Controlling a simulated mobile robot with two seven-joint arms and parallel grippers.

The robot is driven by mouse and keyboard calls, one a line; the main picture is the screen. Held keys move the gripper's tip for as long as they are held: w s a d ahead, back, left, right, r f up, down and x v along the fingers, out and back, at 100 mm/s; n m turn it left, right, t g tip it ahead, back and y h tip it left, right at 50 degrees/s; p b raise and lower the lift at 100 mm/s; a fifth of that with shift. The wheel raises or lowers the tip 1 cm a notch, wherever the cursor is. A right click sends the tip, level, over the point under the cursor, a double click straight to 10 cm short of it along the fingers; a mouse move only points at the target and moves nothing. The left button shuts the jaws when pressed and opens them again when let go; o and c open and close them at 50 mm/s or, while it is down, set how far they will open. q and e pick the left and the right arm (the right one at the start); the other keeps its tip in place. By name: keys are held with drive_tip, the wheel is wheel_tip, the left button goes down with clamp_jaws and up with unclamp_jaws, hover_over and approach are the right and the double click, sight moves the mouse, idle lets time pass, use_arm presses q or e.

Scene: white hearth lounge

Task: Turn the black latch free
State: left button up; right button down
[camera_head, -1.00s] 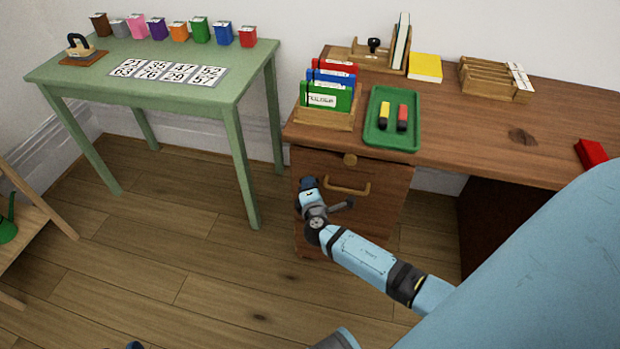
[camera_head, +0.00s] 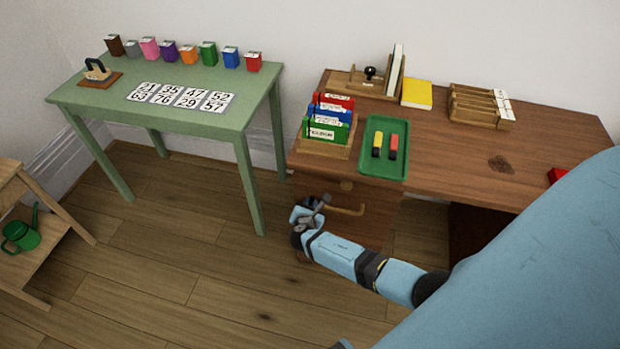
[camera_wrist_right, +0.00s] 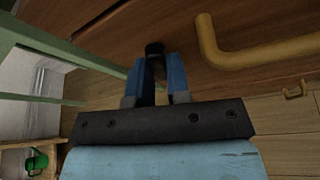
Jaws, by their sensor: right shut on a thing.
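The black latch (camera_wrist_right: 154,48) shows in the right wrist view as a small dark knob between my blue fingertips, against the brown wooden front of the desk's drawer unit. My right gripper (camera_wrist_right: 157,66) is shut on it. In the head view, my right gripper (camera_head: 318,202) is at the upper left of the drawer front (camera_head: 365,228), left of the curved wooden handle (camera_head: 350,210). The latch is hidden there by the gripper. The handle also shows in the wrist view (camera_wrist_right: 250,54), to the right of the fingers and apart from them. My left gripper is out of view.
The desk top (camera_head: 455,150) above holds a green tray (camera_head: 370,160) and a file holder (camera_head: 322,146). A green table (camera_head: 180,105) stands to the left, its near leg (camera_head: 250,185) close by. A shelf with a green watering can (camera_head: 20,236) is at far left.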

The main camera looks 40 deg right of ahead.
drive_tip(key=shift+w+r+n+g+h+p, duration=0.1)
drive_tip(key=shift+n+g+h+p, duration=0.45)
drive_tip(key=shift+n+p, duration=0.65)
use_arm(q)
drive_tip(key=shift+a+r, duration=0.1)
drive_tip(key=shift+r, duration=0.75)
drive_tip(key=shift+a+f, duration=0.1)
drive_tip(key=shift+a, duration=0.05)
use_arm(e)
drive_tip(key=c, duration=1.1)
unclamp_jaws()
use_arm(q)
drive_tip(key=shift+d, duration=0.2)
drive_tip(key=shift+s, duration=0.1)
use_arm(e)
drive_tip(key=shift+a, duration=0.1)
drive_tip(key=shift+g, duration=0.25)
